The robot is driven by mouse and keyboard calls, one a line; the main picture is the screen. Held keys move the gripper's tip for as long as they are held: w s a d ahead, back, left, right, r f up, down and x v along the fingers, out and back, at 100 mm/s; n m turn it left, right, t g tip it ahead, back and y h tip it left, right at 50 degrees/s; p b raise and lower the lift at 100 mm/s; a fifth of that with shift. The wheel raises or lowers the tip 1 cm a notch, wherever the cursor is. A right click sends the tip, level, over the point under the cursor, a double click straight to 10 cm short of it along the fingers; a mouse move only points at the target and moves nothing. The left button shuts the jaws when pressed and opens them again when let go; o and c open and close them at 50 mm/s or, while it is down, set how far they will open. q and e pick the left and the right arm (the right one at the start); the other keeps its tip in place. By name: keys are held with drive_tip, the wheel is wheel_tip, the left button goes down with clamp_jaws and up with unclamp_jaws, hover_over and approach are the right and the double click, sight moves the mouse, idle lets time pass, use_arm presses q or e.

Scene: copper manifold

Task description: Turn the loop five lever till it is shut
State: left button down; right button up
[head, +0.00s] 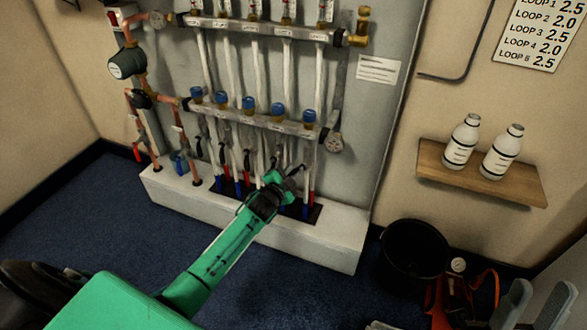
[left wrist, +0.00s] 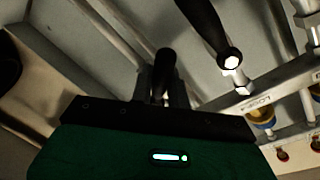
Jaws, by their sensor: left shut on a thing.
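My left gripper (head: 275,179) reaches up from below to the right end of the lever row. It is shut on a black lever (head: 297,170), which seems to be the rightmost, loop five; the fingers partly hide it. In the left wrist view the black lever handle (left wrist: 165,65) stands between the fingers (left wrist: 166,95). Another black lever (left wrist: 208,27) hangs beside it, apart from the fingers. The lever's exact angle is hard to tell.
A white plinth (head: 340,240) runs below the pipes. Neighbouring levers and white pipes crowd the gripper's left side. At right are a wooden shelf (head: 430,183) with two bottles, a black bucket (head: 415,250) and an orange tool (head: 482,293). The blue floor (head: 90,215) at left is clear.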

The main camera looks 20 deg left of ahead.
use_arm(q)
drive_tip(key=m+p, duration=0.1)
drive_tip(key=r+m+p, duration=0.1)
drive_tip(key=shift+a+r+m+y, duration=0.1)
drive_tip(key=shift+a+m+y, duration=0.1)
drive_tip(key=shift+m+y, duration=0.1)
drive_tip(key=m, duration=0.1)
drive_tip(key=r+m+p, duration=0.1)
drive_tip(key=m, duration=0.1)
drive_tip(key=shift+a+y, duration=0.15)
drive_tip(key=shift+y, duration=0.25)
drive_tip(key=shift+r+m+p, duration=0.15)
drive_tip(key=shift+m+p, duration=0.2)
drive_tip(key=shift+m, duration=0.35)
use_arm(e)
drive_tip(key=w+a+f+g+h, duration=0.1)
drive_tip(key=w+a+f+g, duration=0.1)
drive_tip(key=f+g, duration=0.3)
drive_tip(key=w+a+f+g+h, duration=0.1)
drive_tip(key=w+a+f+g, duration=0.2)
drive_tip(key=f+g, duration=0.3)
drive_tip(key=shift+a+f+g, duration=0.3)
drive_tip(key=shift+a+f, duration=0.15)
drive_tip(key=shift+f, duration=1.8)
drive_tip(key=shift+w, duration=0.1)
use_arm(q)
drive_tip(key=c, duration=1.4)
unclamp_jaws()
